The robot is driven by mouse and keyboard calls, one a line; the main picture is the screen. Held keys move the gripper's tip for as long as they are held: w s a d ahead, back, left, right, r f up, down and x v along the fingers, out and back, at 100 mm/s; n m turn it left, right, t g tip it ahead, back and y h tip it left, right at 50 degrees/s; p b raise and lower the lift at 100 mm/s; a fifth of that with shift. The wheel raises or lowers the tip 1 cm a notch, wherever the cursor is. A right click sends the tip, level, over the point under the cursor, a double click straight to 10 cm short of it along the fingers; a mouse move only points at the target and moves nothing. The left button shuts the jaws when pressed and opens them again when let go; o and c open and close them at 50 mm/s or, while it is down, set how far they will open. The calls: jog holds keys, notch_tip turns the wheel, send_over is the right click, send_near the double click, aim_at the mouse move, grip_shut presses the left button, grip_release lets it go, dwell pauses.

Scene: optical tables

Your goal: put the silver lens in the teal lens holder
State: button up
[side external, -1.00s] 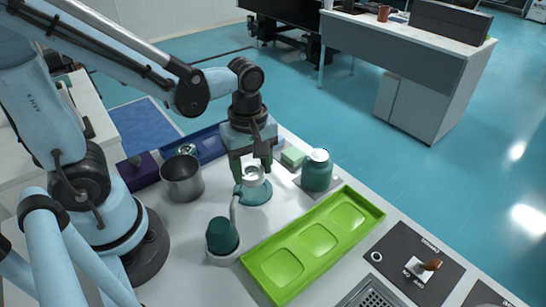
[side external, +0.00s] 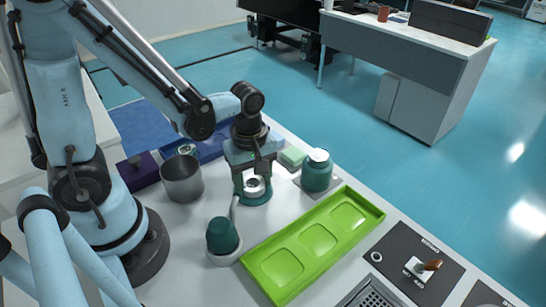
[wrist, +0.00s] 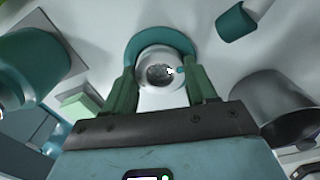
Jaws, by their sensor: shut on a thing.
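The silver lens (wrist: 160,70) is a round, shiny ring-like piece between my gripper's green fingers (wrist: 165,86) in the wrist view. My gripper (side external: 253,184) is shut on it in the side view. The teal lens holder (side external: 255,199) stands on the white table directly below the lens. In the wrist view, the teal holder (wrist: 160,35) shows as an arc around the lens's far side. The lens looks right at the holder, but the fingers hide whether it is seated.
A metal cup (side external: 181,178) is to the left, a teal jar (side external: 317,170) to the right. A dark-teal capped piece (side external: 222,236) stands in front. A lime tray (side external: 312,250) with several recesses lies front right. A green block (side external: 292,157) lies behind.

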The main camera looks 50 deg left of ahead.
aim_at(251, 177)
jog(key=shift+f, duration=0.15)
jog(key=o, duration=1.1)
jog(key=shift+c, duration=0.2)
notch_tip(251, 177, up, 13)
jog(key=w+a+m+t, duration=0.1)
jog(key=m+t, duration=0.6)
jog(key=m, duration=0.8)
jog(key=shift+a+m, duration=0.4)
jog(key=shift+a, duration=0.1)
jog(key=shift+w, duration=0.1)
